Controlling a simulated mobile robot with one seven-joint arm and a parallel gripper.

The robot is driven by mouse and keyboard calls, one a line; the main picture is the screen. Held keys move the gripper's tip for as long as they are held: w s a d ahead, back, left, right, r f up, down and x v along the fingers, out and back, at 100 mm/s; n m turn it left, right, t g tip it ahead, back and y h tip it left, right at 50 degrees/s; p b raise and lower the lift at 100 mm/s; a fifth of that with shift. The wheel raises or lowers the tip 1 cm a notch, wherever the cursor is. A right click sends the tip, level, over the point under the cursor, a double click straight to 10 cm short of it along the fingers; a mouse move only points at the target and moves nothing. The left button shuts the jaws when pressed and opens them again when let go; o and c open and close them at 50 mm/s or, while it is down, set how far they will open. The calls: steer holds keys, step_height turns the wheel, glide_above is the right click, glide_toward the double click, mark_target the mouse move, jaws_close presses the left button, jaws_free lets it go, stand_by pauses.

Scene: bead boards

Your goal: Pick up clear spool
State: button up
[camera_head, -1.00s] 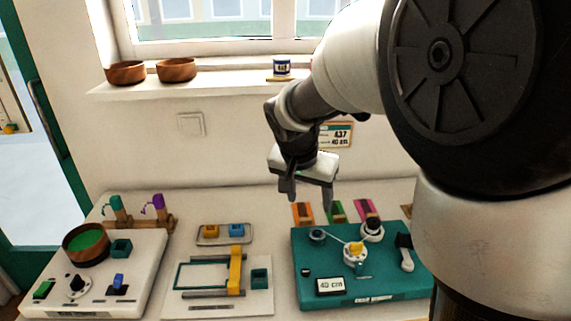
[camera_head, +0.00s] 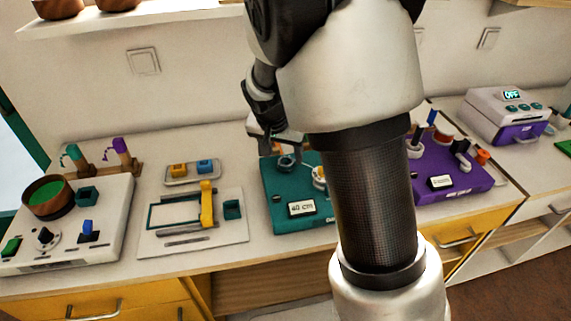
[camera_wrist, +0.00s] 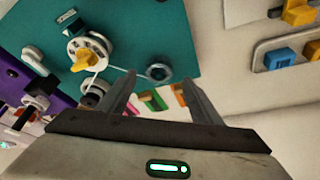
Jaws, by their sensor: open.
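A teal board (camera_head: 270,200) stands on the counter; it also shows in the wrist view (camera_wrist: 150,25). A small round grey, partly see-through piece (camera_wrist: 158,72) sits near its edge and looks like the clear spool; in the head view it shows as a small round shape (camera_head: 286,162). A pale thread runs from it to a yellow knob (camera_wrist: 85,58) on a white dial. My gripper (camera_wrist: 158,88) is open and empty, pointed toward the board, with the round piece showing between its fingers. I cannot tell the remaining height.
A purple board (camera_head: 450,172) stands right of my arm. To the left are a white board with a slider frame (camera_head: 160,240), a tray of blocks (camera_head: 192,180), a rack with green and purple spools (camera_head: 100,169), and a wooden bowl (camera_head: 45,196). The wall stands behind.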

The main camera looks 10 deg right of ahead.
mark_target(285, 160)
steer(key=x, duration=0.3)
steer(key=shift+d+f, duration=0.1)
steer(key=shift+f, duration=0.1)
steer(key=shift+r, duration=0.1)
steer(key=c, duration=1.1)
